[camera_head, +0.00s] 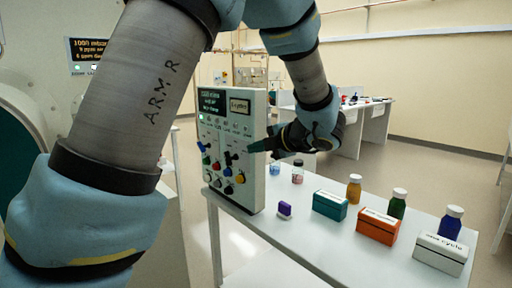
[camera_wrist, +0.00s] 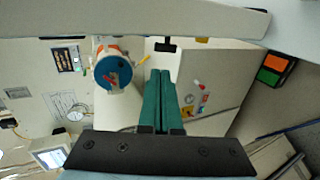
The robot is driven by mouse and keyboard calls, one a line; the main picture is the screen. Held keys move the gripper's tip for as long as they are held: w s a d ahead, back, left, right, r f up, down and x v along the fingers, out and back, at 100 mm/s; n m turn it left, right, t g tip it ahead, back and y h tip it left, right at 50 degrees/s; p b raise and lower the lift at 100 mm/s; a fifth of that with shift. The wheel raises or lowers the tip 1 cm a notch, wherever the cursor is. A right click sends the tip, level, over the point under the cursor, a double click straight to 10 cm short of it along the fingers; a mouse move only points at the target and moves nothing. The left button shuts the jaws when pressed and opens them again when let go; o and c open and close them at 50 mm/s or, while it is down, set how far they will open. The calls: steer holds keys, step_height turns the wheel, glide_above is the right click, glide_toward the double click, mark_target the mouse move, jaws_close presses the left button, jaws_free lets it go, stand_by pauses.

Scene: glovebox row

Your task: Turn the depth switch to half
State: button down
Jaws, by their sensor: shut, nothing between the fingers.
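A light grey control panel (camera_head: 259,120) stands upright on the white table, with dark displays at its top and several coloured knobs and switches below. A black switch (camera_head: 231,157) sits at the right of its face; the labels are too small to read, so I cannot tell which one is the depth switch. My gripper (camera_head: 250,149) is at the right side of the panel, its dark green fingers pointing left toward the face near the black switch. I cannot tell whether they touch it. In the wrist view my gripper's green fingers (camera_wrist: 161,75) lie together, empty.
Another table (camera_head: 375,130) stands behind. Open floor lies to the right.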

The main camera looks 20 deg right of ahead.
mark_target(226, 154)
steer(key=p+x, duration=0.2)
steer(key=x, duration=0.9)
steer(key=shift+w+a+f, duration=0.1)
steer(key=shift+w+a, duration=0.1)
steer(key=shift+p, duration=0.35)
steer(key=shift+w+a+p, duration=0.15)
steer(key=shift+w+p, duration=0.05)
steer(key=shift+p, duration=0.2)
steer(key=shift+w+a, duration=0.1)
steer(key=shift+w, duration=0.05)
